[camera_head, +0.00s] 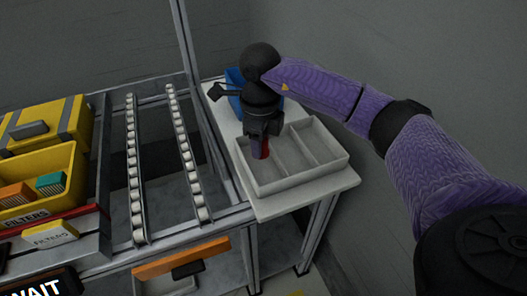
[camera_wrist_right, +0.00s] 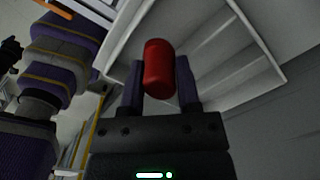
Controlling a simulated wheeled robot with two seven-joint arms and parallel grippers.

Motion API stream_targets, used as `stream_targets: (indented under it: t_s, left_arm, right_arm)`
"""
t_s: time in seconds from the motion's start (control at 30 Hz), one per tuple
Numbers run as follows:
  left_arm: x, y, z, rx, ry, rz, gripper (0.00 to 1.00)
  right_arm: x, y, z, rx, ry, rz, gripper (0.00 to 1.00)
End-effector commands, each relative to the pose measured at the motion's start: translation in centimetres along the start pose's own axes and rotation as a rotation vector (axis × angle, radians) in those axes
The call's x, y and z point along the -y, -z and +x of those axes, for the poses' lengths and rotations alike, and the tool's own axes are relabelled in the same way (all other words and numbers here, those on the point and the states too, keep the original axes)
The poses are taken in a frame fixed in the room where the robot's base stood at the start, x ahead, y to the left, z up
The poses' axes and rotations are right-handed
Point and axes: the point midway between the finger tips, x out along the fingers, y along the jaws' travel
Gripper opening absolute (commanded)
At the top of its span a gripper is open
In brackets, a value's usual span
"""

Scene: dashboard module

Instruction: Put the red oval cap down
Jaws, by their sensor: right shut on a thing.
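The red oval cap (camera_wrist_right: 159,70) is between the two fingers of my right gripper (camera_wrist_right: 160,85) in the right wrist view. My right gripper is shut on it. In the head view my right gripper (camera_head: 260,150) points down over the left part of a pale divided tray (camera_head: 290,184), and a bit of the red cap (camera_head: 265,148) shows beside a finger. I cannot tell whether the cap touches the tray floor. The tray's visible compartments look empty. My left gripper is not in the head view.
The tray stands on a white side table (camera_head: 310,196). A blue bin (camera_head: 235,78) is behind my right gripper. A roller rack (camera_head: 140,170) and a yellow bin of filters (camera_head: 40,175) are at the left. A metal post (camera_head: 188,45) rises left of the table.

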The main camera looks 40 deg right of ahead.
Motion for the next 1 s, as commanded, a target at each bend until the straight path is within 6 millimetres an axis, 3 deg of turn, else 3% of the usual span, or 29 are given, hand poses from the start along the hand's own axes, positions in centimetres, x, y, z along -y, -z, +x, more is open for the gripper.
stream_targets:
  t_s: [0.1,0.17,0.47,0.5,0.57,0.87,1.0]
  left_arm:
    - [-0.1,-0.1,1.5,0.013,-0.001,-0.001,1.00]
    - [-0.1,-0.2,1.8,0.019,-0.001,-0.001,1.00]
    - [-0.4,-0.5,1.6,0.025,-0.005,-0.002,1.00]
    - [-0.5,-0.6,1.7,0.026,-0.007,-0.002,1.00]
    - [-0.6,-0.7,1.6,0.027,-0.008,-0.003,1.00]
    - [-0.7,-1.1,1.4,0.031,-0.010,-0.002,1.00]
    - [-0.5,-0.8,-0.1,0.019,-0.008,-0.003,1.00]
  right_arm:
    - [0.0,0.1,3.3,-0.007,-0.003,0.000,0.00]
    - [0.0,0.0,4.1,-0.004,-0.002,0.000,0.00]
    - [0.0,0.0,4.1,-0.001,0.000,0.000,0.00]
    - [0.0,0.0,4.2,-0.002,0.000,0.000,0.44]
    - [0.0,0.0,4.1,-0.001,0.000,0.000,0.56]
    - [0.0,0.0,3.7,0.000,0.001,0.000,0.56]
    - [0.0,0.0,0.4,0.005,0.004,0.000,0.56]
